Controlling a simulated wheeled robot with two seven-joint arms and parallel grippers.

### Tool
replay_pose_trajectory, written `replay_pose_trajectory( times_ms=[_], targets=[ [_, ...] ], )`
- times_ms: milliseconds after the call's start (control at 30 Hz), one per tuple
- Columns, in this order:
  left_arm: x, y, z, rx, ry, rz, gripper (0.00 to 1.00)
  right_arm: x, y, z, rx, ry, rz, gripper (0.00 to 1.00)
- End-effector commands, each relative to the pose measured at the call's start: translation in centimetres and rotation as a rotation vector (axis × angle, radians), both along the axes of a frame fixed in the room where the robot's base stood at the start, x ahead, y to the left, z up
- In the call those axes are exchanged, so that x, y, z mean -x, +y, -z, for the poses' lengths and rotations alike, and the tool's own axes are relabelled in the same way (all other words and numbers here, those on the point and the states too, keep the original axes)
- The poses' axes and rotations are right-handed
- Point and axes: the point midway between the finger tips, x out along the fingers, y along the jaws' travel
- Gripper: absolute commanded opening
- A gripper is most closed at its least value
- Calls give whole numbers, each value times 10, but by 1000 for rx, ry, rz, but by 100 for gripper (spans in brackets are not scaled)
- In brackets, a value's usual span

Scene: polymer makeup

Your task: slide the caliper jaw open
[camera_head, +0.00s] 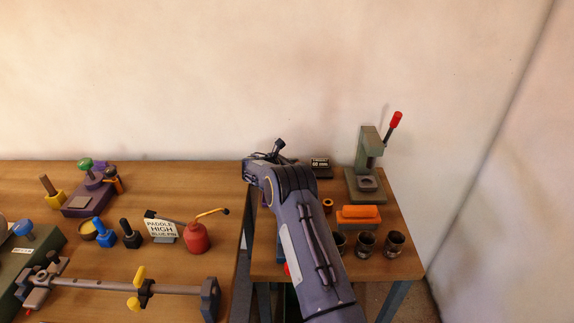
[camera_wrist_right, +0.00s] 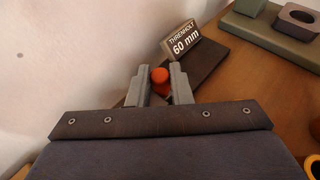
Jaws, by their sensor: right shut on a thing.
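My right gripper (camera_wrist_right: 160,88) is shut on a small orange knob (camera_wrist_right: 160,75), whose round top shows between the two grey fingers in the right wrist view. The knob stands by a dark flat base (camera_wrist_right: 208,68) with a "60 mm" sign; it appears to be the caliper's jaw knob, but the rest of the caliper is hidden behind my fingers and wrist. In the head view my right arm covers that spot at the back left of the right-hand table. My left gripper is not in view.
The sign (camera_head: 320,163), a grey press with a red-tipped lever (camera_head: 368,165), an orange block (camera_head: 358,215) and metal cups (camera_head: 394,243) share the right table (camera_head: 400,275). The left table holds a long bar with yellow grips (camera_head: 180,289) and a red oil can (camera_head: 196,238). A wall stands behind.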

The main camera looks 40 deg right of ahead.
Motion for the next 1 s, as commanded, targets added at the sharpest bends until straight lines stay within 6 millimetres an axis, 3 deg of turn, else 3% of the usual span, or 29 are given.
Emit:
replay_pose_trajectory(
  times_ms=[267,300,333,667,1000],
  targets=[
    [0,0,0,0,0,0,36,3,-4,-2,4,0,9,0],
    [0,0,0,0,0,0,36,3,-4,-2,4,0,9,24],
    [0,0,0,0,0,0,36,3,-4,-2,4,0,9,28],
    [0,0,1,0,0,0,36,2,1,-2,2,0,5,28],
    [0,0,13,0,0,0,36,7,50,-22,2,-1,5,28]
  ],
)
